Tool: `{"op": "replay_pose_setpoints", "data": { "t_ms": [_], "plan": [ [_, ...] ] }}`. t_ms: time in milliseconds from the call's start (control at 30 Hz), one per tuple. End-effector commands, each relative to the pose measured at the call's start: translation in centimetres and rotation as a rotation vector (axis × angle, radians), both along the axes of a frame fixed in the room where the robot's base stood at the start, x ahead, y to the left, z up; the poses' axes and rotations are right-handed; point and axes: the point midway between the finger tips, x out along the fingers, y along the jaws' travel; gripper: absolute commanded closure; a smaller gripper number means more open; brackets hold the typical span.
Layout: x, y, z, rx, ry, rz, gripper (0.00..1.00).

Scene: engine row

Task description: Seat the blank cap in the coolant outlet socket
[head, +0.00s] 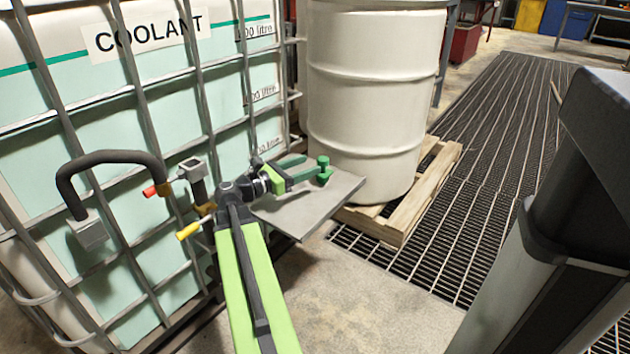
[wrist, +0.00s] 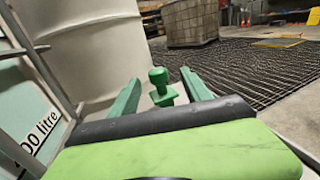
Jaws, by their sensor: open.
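The blank cap (head: 323,168) looks like a green piece with a round knob on top; it stands upright at the small grey shelf (head: 335,195). In the wrist view the cap (wrist: 160,88) shows a block-like lower part below the knob. A square grey metal fitting (head: 193,172), which looks like the coolant outlet socket, sits at the front of the coolant tank (head: 165,105), left of my gripper.
A white drum (head: 375,90) on a wooden pallet (head: 425,200) stands behind the shelf.

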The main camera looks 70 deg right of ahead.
Motion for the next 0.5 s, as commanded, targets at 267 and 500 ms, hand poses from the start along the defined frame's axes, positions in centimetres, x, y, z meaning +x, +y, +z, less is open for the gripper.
{"op": "replay_pose_setpoints", "data": {
  "t_ms": [267,500],
  "plan": [
    [0.2,0.1,-3.0,0.0,0.0,0.004,0.43],
    [-0.5,-1.1,-2.8,0.0,0.0,0.002,0.43]
  ]
}}
